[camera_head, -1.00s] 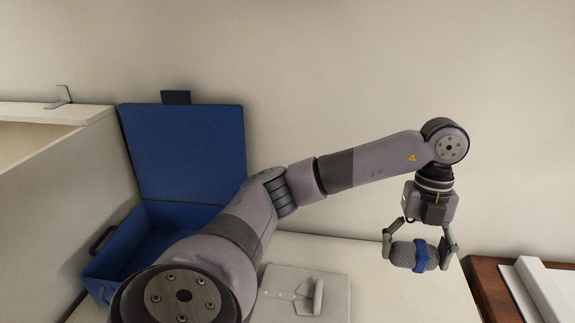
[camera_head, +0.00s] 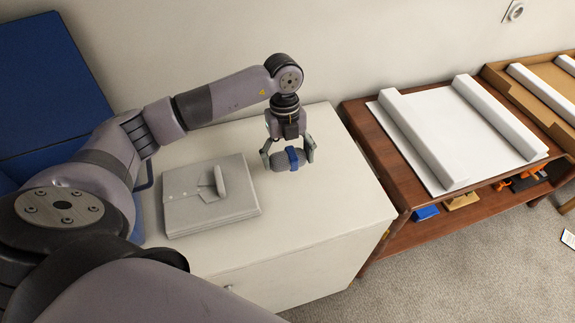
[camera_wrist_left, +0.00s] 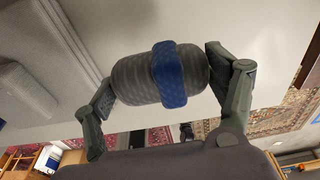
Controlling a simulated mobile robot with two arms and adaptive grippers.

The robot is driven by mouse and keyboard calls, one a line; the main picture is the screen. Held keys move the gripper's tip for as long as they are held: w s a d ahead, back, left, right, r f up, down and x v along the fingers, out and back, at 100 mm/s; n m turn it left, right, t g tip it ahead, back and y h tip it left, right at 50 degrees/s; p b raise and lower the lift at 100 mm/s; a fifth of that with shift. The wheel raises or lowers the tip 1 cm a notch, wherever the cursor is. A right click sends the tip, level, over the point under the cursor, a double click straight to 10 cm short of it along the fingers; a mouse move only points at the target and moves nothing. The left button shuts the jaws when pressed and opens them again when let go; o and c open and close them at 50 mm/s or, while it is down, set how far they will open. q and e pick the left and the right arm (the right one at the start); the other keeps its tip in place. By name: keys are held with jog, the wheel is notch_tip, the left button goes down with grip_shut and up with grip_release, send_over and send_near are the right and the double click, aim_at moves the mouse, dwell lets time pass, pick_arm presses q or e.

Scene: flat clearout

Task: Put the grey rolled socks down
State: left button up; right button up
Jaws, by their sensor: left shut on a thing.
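The grey rolled socks (camera_head: 281,162) have a blue band around their middle. They also show large in the left wrist view (camera_wrist_left: 135,78), lying crosswise between the finger pads. My left gripper (camera_head: 288,157) points down and is shut on the socks, one finger at each end. The socks are over the back part of the white cabinet top (camera_head: 310,215); I cannot tell whether they touch it. In the left wrist view my left gripper (camera_wrist_left: 160,83) hides little of them. My right gripper is not in view.
A folded grey garment (camera_head: 190,210) lies left of the socks. An open blue case (camera_head: 50,80) stands at the far left. A brown table (camera_head: 375,150) with a white tray-like piece (camera_head: 470,130) stands to the right. The cabinet top's front right is clear.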

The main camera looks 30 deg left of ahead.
aim_at(288, 176)
pick_arm(q)
notch_tip(288, 176, down, 4)
jog(key=shift+f, duration=0.3)
jog(key=shift+f, duration=0.15)
jog(key=o, duration=1.2)
jog(key=shift+c, duration=0.2)
